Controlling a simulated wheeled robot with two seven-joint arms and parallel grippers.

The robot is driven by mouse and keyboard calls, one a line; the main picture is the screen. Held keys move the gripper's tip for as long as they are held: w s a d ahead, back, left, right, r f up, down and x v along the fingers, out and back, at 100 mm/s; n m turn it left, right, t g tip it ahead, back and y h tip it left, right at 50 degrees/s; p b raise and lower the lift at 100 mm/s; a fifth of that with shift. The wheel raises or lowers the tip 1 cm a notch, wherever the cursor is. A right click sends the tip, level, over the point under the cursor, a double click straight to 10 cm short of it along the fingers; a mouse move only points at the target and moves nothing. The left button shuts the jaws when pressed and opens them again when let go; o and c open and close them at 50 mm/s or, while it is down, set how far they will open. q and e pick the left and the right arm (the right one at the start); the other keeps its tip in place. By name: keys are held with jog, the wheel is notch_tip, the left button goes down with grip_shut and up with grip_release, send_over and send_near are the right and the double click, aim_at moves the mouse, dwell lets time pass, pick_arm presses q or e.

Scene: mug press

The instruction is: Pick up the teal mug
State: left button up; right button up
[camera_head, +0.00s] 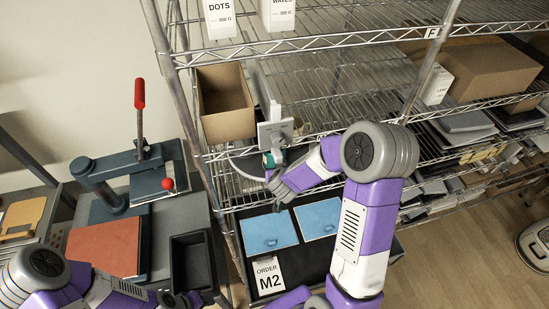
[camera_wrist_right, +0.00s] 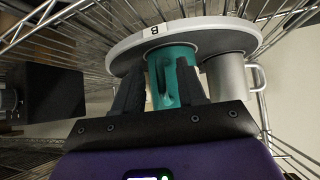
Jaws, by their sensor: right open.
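The teal mug (camera_wrist_right: 172,72) stands on a round turntable (camera_wrist_right: 215,32) with a white rim and an upside-down letter B label, in the right wrist view. My right gripper (camera_wrist_right: 168,88) is open, with one dark finger at each side of the mug's lower part in the picture. I cannot tell whether the fingers touch it. In the head view only a small teal patch of the mug (camera_head: 268,160) shows beside my right gripper (camera_head: 273,172), inside the wire shelf. The rest is hidden by the gripper and arm. My left forearm shows at bottom left, its fingers out of frame.
A pale grey mug (camera_wrist_right: 226,78) stands close beside the teal one. A cardboard bin (camera_head: 226,105) is on the wire shelf to the left. Blue panels (camera_head: 268,232) lie below. A press with a red-tipped lever (camera_head: 140,95) stands at left.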

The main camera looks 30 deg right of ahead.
jog(key=shift+w+d+f, duration=0.15)
jog(key=shift+w+f, duration=0.1)
jog(key=shift+c, duration=0.2)
grip_shut()
jog(key=shift+r, duration=0.1)
